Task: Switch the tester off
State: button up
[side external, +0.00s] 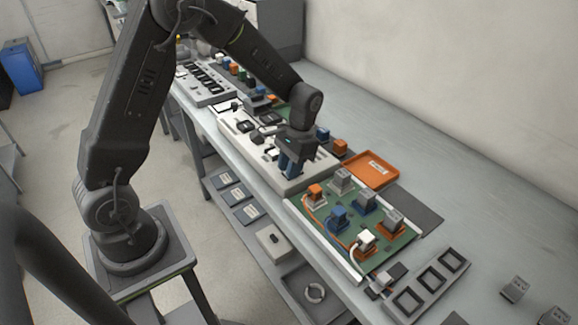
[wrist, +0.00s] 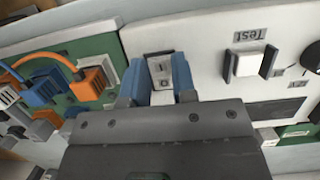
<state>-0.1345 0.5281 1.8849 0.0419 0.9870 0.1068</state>
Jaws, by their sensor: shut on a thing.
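The tester is a long white box on the bench, seen in the side external view (side external: 310,178) and the wrist view (wrist: 205,60). Its power switch (wrist: 160,68), a small grey rocker with a mark on it, sits at the panel's end near the green board. My gripper, with blue fingers, is down at that end in the side external view (side external: 290,165). In the wrist view (wrist: 157,82) its fingers stand on either side of the switch and are shut on it. The gripper body hides the switch's near part, so its on or off position is unclear.
A white button (wrist: 246,63) labelled Test and a dark knob (wrist: 311,57) are on the panel. A green board (side external: 325,228) with orange, blue and grey connectors lies beside the tester. An orange tray (side external: 369,168) is behind.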

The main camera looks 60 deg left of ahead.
jog(key=o, duration=0.9)
jog(key=shift+o, duration=0.2)
jog(key=v, duration=1.3)
jog(key=shift+r, duration=0.35)
